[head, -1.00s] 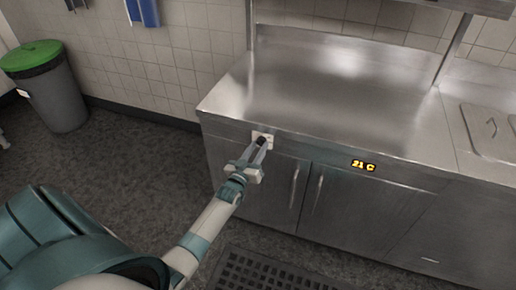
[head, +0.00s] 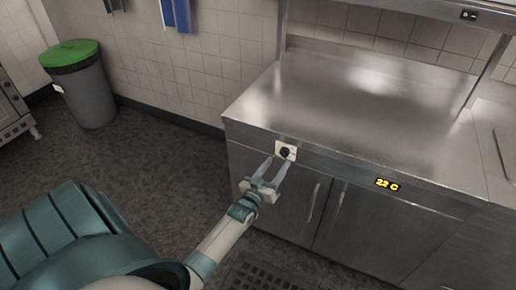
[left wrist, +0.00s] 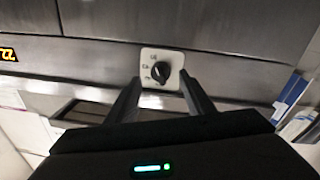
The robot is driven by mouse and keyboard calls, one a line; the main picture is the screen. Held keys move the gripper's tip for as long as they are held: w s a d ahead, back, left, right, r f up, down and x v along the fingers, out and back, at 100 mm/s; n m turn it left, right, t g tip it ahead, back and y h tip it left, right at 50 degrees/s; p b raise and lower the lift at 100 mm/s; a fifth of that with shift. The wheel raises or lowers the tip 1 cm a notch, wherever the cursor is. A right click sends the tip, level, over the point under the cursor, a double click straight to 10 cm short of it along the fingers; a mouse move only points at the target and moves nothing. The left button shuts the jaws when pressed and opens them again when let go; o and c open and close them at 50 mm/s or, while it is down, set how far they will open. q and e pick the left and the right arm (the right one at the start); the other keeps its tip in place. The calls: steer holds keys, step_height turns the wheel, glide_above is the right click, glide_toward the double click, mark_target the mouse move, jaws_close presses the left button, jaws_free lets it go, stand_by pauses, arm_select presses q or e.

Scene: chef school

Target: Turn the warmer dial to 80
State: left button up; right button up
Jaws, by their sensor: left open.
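The warmer dial (head: 285,152) is a black knob on a white square plate on the front edge of the steel counter. In the left wrist view the dial (left wrist: 160,72) shows between my fingers, with small marks on its plate that I cannot read. My left gripper (head: 277,165) is open and empty just in front of and below the dial, its fingers apart and pointing at it. The display (head: 387,185) to the right of the dial reads 22 C in yellow. My right gripper is in neither view.
The steel counter top (head: 350,95) is bare. Cabinet doors with vertical handles (head: 313,202) are below the dial. A grey bin with a green lid (head: 85,85) stands on the floor at the left. A dark floor mat (head: 265,275) lies at the bottom.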

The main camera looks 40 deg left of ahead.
arm_select(q)
steer(key=s+d+b, duration=0.2)
steer(key=s, duration=1.1)
steer(key=shift+s+f, duration=0.15)
steer(key=shift+f, duration=0.15)
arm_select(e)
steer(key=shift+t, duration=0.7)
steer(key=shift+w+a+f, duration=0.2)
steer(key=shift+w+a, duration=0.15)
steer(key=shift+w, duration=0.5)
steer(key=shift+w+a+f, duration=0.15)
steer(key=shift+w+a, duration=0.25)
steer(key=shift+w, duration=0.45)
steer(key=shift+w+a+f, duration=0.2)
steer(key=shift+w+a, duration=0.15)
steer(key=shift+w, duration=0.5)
arm_select(q)
steer(key=shift+d, duration=0.1)
